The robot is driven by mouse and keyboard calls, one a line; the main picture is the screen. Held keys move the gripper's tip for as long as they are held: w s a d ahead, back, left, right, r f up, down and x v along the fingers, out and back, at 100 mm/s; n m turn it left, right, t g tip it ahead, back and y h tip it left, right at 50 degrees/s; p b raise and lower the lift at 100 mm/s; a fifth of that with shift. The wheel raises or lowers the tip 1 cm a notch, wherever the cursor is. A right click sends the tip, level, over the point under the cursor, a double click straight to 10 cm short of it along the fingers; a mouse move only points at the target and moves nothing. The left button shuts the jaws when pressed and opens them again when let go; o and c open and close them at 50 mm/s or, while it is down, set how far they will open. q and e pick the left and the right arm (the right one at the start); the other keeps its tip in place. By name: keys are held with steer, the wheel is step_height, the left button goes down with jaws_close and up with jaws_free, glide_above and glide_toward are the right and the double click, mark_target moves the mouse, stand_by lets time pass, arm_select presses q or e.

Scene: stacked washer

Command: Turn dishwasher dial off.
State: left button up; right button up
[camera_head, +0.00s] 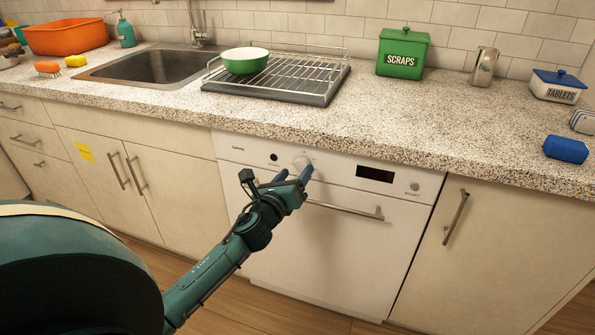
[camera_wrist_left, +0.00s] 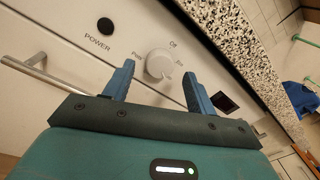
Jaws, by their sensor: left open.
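The dishwasher (camera_head: 335,245) has a white front with a control panel under the counter. Its round white dial (camera_head: 301,162) is on the panel, just beyond my left gripper (camera_head: 296,174). In the left wrist view the dial (camera_wrist_left: 158,64) appears between the two blue fingertips of my left gripper (camera_wrist_left: 157,72). The fingers are open and spread to either side of it, with no clear contact. Small labels surround the dial, with "Off" above it; I cannot tell surely which one it points to. My right gripper is not in view.
A black power button (camera_wrist_left: 105,25) and a dark display (camera_head: 375,174) flank the dial. The dishwasher handle (camera_head: 345,210) runs just below. The counter edge overhangs the panel. A dish rack (camera_head: 330,88) with a green bowl (camera_head: 245,60) stands above.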

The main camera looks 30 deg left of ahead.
mark_target(302, 164)
arm_select(q)
steer(key=shift+w+a, duration=0.15)
steer(key=shift+w, duration=0.95)
steer(key=shift+c, duration=0.5)
steer(key=c, duration=0.9)
